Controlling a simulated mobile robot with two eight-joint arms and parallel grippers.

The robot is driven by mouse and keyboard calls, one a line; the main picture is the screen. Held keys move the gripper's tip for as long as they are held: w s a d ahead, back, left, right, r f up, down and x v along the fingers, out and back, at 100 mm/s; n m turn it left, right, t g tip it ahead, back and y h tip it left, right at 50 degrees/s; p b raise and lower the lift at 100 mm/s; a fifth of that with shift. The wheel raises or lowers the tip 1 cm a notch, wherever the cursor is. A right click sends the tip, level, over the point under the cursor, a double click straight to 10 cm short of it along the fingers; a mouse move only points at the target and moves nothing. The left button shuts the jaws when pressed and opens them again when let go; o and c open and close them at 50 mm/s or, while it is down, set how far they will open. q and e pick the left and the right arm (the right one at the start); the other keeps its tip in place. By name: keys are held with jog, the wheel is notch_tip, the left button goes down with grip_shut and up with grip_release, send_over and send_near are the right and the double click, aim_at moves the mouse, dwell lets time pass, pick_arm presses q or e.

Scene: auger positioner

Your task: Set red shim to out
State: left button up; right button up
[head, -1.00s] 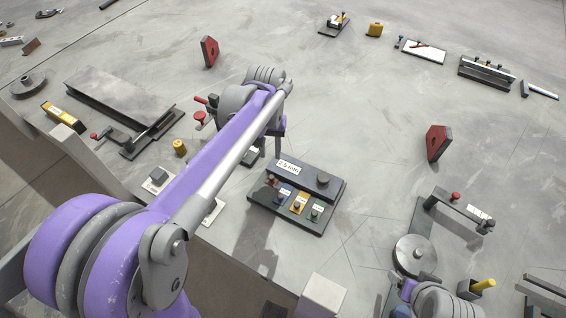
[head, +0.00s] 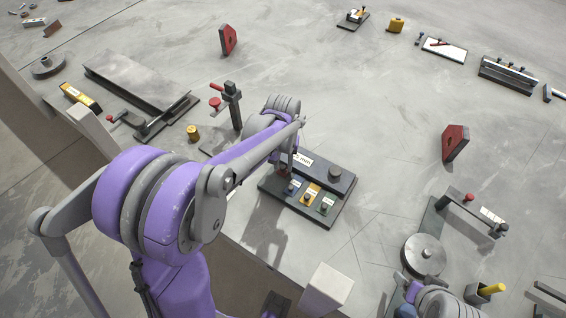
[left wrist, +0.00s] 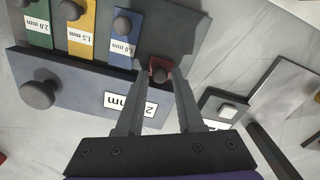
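The shim block (head: 340,182) is a dark base with a raised back bar, a round knob and colored shims. Blue (head: 291,188), yellow (head: 309,194) and green (head: 326,205) shims sit side by side on it. The left wrist view shows them labelled 1.0, 1.5 and 2.0 mm. The red shim (left wrist: 160,69) shows there only as a small red piece at the block's end. My left gripper (left wrist: 162,73) is open, with its fingertips on either side of that red piece. In the head view the left gripper (head: 283,172) partly hides it.
A post with red handles (head: 232,100) stands just behind my left arm. A yellow knob (head: 193,133) stands left of the arm. A round disc fixture (head: 424,255) and a yellow-handled part (head: 490,289) are at right.

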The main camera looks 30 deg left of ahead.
pick_arm(q)
grip_shut()
jog(key=shift+s, duration=0.1)
dwell(1.2)
